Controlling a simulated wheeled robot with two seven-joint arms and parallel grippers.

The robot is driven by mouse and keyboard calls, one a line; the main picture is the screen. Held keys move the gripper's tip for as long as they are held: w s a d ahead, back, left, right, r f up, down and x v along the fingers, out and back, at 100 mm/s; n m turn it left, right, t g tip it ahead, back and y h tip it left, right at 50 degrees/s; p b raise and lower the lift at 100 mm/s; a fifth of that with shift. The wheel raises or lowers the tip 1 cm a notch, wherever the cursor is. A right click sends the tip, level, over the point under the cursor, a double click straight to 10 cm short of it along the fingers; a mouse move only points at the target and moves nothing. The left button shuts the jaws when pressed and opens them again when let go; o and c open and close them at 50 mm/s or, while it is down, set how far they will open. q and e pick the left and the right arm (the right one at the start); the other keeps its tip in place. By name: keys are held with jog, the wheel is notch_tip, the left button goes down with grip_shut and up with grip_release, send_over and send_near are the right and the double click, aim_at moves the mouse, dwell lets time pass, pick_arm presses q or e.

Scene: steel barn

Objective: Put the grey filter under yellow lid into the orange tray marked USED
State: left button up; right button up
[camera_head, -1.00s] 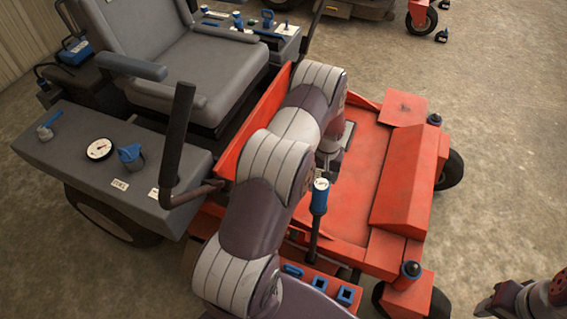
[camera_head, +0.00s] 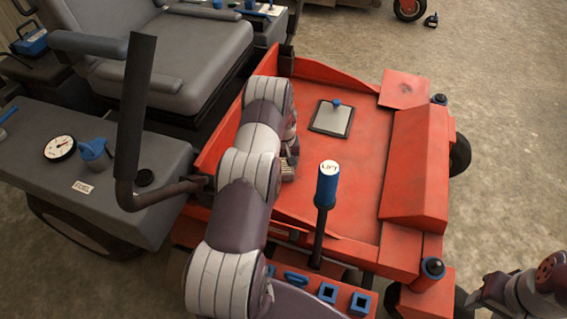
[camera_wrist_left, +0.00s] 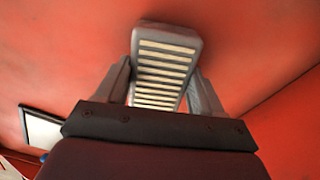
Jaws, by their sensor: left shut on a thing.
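My left gripper (camera_wrist_left: 165,85) is shut on a grey filter (camera_wrist_left: 193,40), a slab with pale slats across its face, seen between the fingers in the left wrist view. In the head view, my left gripper (camera_head: 290,165) is low over the red mower deck, partly hidden by my arm. Whether the filter touches the deck is unclear. No yellow lid or orange USED tray shows in these views. My right gripper (camera_head: 482,296) is at the lower right edge, its finger opening unclear.
A grey plate with a blue knob (camera_head: 332,118) lies on the red deck (camera_head: 350,175). A blue-topped LIFT lever (camera_head: 327,185) stands close to my left arm. A black bent bar (camera_head: 137,120) and grey seat (camera_head: 185,50) are at left. Concrete floor (camera_head: 520,150) is clear at right.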

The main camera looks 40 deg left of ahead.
pick_arm(q)
jog(key=shift+r, duration=0.1)
jog(key=shift+f, duration=0.2)
jog(key=o, duration=1.1)
jog(key=shift+c, duration=0.2)
jog(key=shift+r, duration=0.1)
